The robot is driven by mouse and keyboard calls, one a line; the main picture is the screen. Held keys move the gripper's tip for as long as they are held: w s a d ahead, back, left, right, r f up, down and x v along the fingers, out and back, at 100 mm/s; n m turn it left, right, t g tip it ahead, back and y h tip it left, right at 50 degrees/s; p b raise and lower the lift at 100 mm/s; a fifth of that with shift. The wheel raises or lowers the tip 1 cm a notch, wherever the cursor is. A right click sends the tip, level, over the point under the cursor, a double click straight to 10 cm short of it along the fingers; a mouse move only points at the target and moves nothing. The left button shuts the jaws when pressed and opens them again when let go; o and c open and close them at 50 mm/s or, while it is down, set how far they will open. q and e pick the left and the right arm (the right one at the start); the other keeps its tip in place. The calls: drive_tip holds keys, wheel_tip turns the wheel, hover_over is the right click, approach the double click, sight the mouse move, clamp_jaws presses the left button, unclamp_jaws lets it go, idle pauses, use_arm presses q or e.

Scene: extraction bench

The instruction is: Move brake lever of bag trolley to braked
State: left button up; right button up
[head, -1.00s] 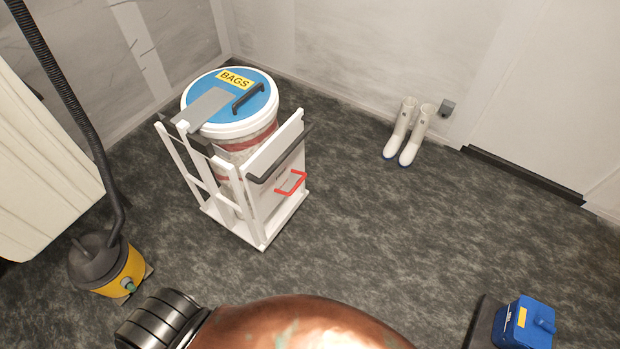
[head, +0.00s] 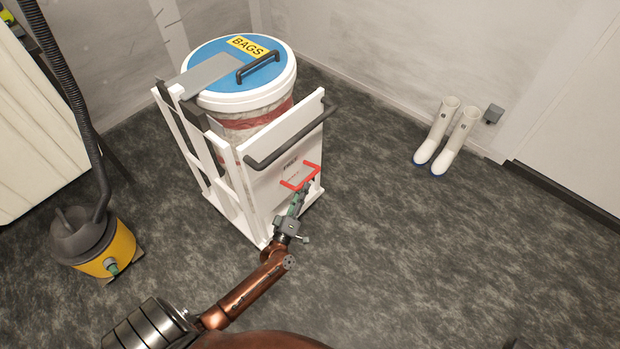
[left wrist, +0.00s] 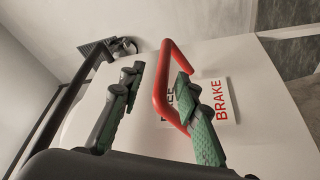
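The bag trolley (head: 228,190) is a white frame carrying a drum with a blue lid marked BAGS. Its brake lever (head: 300,177) is a red U-shaped bar on the white front panel. My left gripper (head: 303,188) is at the panel, just below the lever. In the left wrist view the two green-padded fingers (left wrist: 158,78) are apart, and the lever (left wrist: 160,85) has its outer bar between them, closer to the right finger. A label (left wrist: 205,103) reads BRAKE, with another word partly hidden behind the lever and finger. My right gripper is not in view.
A black handle bar (head: 290,137) crosses the panel above the lever. A yellow and black vacuum (head: 95,245) with a hose stands at left. White boots (head: 450,138) stand by the back wall. The floor right of the trolley is clear.

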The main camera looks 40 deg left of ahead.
sight(308, 177)
use_arm(q)
drive_tip(key=b+x, duration=0.1)
drive_tip(key=x, duration=0.4)
drive_tip(key=shift+w+a, duration=0.15)
drive_tip(key=shift+w, duration=0.25)
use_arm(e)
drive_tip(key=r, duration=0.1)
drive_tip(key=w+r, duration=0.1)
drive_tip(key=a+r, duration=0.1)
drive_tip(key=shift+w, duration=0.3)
use_arm(q)
drive_tip(key=c, duration=0.8)
clamp_jaws()
